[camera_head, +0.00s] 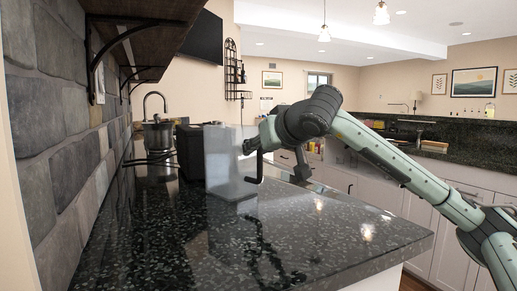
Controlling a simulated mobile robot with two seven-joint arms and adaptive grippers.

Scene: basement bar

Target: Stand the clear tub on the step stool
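A pale, see-through upright box, which looks like the clear tub (224,160), stands on the dark speckled counter. My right gripper (253,160) is at its right side, with dark fingers close to its right edge. One finger hangs down beside the tub; the other is hard to make out. I cannot tell whether the fingers touch the tub or grip it. My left gripper is not in view. No step stool can be made out.
The counter (270,240) is clear in front of the tub. A black box (190,152) stands behind and left of it, near a metal pot (158,134) and a tap (154,97). A stone wall (45,130) and wooden shelf (140,35) bound the left.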

